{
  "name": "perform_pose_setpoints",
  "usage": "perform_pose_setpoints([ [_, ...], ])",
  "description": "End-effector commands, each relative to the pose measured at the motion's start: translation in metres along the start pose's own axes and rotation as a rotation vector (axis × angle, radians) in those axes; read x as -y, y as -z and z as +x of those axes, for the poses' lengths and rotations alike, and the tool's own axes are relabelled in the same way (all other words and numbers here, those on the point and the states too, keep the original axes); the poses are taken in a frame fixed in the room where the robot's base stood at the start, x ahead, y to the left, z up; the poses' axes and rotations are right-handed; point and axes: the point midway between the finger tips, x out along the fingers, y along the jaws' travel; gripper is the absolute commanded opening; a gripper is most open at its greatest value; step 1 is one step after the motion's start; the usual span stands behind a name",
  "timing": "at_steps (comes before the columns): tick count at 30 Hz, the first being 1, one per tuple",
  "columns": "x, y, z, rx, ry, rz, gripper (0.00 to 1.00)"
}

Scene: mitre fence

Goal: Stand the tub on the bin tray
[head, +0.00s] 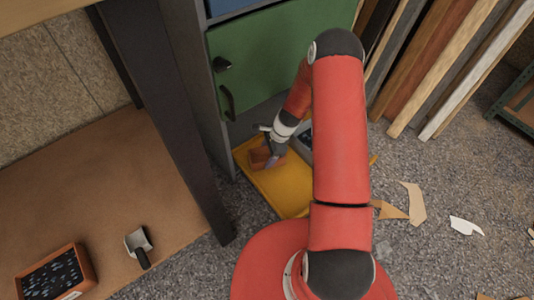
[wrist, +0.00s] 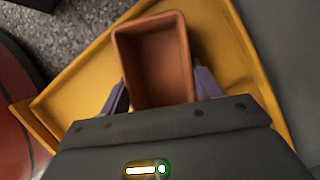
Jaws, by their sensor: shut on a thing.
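The tub, a small empty orange-brown open box (wrist: 153,62), is between the fingers of my gripper (wrist: 158,98) in the wrist view. My gripper is shut on it, one finger on each side. In the head view the tub (head: 259,157) shows beside my gripper (head: 271,157), over the yellow bin tray (head: 283,190). The tray (wrist: 68,95) spreads beneath the tub in the wrist view. The tub looks upright, its opening towards the wrist camera. I cannot tell whether its base touches the tray. My arm hides part of the tray's right side.
A cabinet with a green door (head: 270,60) stands behind the tray. A dark table leg (head: 165,120) is at its left. A scoop (head: 139,246) and an orange container of dark pieces (head: 55,273) lie at lower left. Boards (head: 440,65) lean at upper right; scraps (head: 413,202) litter the floor.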

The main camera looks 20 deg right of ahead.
Motion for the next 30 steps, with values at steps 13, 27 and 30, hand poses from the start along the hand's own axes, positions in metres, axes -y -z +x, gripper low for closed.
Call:
perform_pose_setpoints([
  [13,0.0001,0.0018,0.0040,0.000,0.000,0.000,0.35],
  [27,0.0001,0.0035,0.0082,0.000,0.000,-0.001,0.87],
  [30,0.0001,0.0035,0.0082,0.000,0.000,0.000,0.89],
])
